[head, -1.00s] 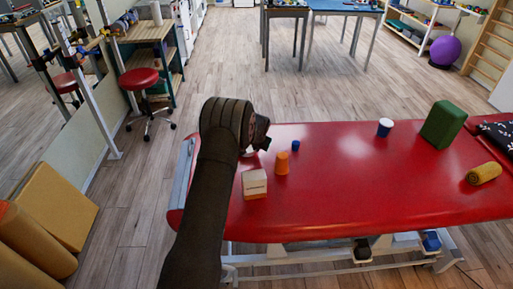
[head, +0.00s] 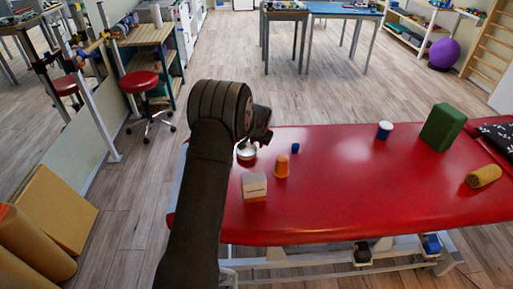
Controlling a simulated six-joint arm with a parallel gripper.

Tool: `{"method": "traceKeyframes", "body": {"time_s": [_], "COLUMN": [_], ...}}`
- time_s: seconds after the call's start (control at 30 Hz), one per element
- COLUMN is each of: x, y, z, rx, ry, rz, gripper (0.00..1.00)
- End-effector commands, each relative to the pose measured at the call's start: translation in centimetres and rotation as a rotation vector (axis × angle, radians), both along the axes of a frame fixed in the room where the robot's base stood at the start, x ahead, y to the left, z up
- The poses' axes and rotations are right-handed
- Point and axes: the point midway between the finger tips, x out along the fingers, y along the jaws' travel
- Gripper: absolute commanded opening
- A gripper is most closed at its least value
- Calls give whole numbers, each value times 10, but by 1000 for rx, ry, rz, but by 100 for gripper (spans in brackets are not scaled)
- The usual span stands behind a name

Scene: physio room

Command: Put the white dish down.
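The white dish (head: 246,152) is a small round bowl near the far left part of the red treatment table (head: 350,205). It looks upright and resting on the red top, partly covered by my arm on its left. My gripper (head: 265,137) is above and slightly right of the dish, with a visible gap between them. The fingers are small, dark and seen from behind, so their opening does not show.
A blue-and-white cup (head: 384,130), green block (head: 442,128) and yellow roll (head: 484,175) are farther right. The table's middle is clear.

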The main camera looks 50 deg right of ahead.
Motion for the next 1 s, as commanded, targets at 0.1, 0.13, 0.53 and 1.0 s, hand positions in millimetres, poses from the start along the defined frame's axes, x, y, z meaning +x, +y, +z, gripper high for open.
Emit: {"method": "traceKeyframes", "body": {"time_s": [0.1,0.13,0.53,1.0], "x": [-6,-7,-13,-5], "y": [5,7,12,6], "z": [18,21,37,14], "rx": [-1,0,1,3], "ry": [0,0,0,2], "rz": [0,0,0,0], "gripper": [25,25,25,25]}}
